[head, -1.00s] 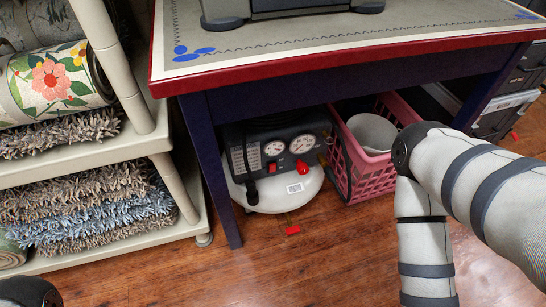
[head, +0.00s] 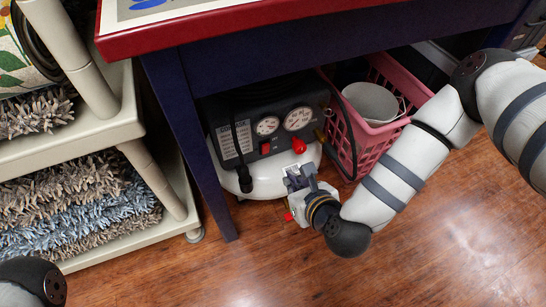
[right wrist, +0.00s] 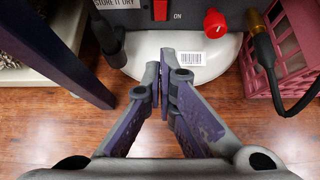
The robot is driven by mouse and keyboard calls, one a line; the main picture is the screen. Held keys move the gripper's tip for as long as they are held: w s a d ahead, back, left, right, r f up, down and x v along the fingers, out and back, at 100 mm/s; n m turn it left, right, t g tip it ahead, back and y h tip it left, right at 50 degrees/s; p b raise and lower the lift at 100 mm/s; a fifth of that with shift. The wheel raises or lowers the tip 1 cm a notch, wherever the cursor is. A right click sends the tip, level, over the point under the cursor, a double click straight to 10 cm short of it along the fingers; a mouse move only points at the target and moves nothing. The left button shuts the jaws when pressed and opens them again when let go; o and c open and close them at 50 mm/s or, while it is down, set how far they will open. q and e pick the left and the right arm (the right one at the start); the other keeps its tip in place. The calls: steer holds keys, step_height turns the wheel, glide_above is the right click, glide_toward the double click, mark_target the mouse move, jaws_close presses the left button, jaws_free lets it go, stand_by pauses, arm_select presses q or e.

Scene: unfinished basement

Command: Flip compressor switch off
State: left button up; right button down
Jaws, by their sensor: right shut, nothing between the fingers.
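The compressor (head: 228,143) stands on the floor under the table, with a dark control panel over a white tank (right wrist: 207,70). Its red switch (head: 265,148) sits on the panel below a gauge. In the right wrist view the red switch (right wrist: 160,10) is at the top edge, beside the word ON. My right gripper (head: 292,174) is in front of the white tank, below the panel. In the right wrist view my right gripper (right wrist: 161,78) has its fingers together and empty, below the switch and apart from it. My left gripper is out of view.
A red knob (head: 299,145) is right of the switch. A pink basket (head: 375,146) with a hose before it stands at the right. The table leg (head: 192,150) and a shelf of rugs (head: 180,222) bound the left. The wooden floor (head: 270,260) in front is mostly clear.

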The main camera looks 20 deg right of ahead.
steer(key=b, duration=0.5)
glide_toward(265, 153)
steer(key=x, duration=0.4)
steer(key=shift+s+f, duration=0.15)
steer(key=shift+f, duration=0.25)
steer(key=shift+w+r+b, duration=0.2)
steer(key=shift+w+b, duration=0.1)
steer(key=shift+w, duration=0.1)
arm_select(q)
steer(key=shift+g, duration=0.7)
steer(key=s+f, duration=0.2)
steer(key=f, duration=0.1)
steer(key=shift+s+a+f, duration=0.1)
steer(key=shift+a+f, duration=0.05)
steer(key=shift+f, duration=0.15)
